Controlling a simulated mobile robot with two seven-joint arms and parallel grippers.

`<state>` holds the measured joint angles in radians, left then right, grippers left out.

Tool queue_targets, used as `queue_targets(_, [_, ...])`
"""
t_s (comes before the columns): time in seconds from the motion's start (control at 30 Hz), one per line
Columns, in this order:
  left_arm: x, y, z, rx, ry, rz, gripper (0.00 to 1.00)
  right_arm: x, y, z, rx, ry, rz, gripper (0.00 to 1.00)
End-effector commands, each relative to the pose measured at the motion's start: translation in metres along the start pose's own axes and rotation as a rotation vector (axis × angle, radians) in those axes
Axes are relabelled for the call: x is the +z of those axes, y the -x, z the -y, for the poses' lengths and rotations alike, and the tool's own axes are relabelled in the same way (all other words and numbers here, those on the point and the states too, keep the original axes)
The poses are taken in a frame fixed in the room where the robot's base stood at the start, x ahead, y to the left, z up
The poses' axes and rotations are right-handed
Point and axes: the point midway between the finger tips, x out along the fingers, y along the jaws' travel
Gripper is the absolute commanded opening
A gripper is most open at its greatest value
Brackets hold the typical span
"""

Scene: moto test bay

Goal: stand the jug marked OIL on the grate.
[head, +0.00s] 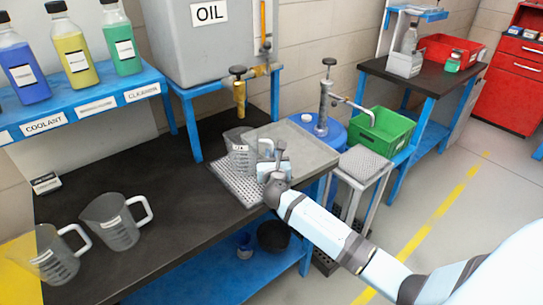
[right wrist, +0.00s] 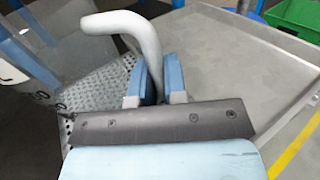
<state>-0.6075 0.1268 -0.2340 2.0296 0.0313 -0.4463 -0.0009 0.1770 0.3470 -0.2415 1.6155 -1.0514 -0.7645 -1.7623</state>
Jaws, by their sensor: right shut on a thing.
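A clear measuring jug (head: 238,153) with a white handle is upright at the perforated metal grate (head: 232,184), below the brass tap of the OIL tank. My right gripper (head: 270,168) is shut on its handle, and the handle (right wrist: 128,28) rises between the blue fingers (right wrist: 148,80) in the right wrist view. The grate (right wrist: 90,100) shows beside and behind the jug there. I cannot tell whether the jug's base touches the grate. No word on this jug is readable. My left gripper is out of view.
Two more clear jugs (head: 115,228) (head: 52,262) stand on the dark bench at the front left. The grey OIL tank (head: 180,50) stands behind, its tap (head: 239,92) above the grate. A grey plate (head: 308,150) lies right of the grate. The bench middle is clear.

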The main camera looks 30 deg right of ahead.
Motion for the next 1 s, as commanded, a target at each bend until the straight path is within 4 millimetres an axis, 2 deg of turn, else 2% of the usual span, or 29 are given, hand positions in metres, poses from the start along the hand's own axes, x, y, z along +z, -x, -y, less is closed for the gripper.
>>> queue_targets(0.9, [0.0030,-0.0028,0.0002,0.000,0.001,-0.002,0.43,-0.0085,0.0000,-0.0001,0.000,0.000,0.000,0.00])
queue_targets(0.93, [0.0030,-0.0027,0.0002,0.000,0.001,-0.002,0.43,-0.0085,0.0000,-0.0001,0.000,0.000,0.000,0.17])
queue_targets(1.0, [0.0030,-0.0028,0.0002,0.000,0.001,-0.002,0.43,-0.0084,0.0000,-0.0001,0.000,0.000,0.000,0.33])
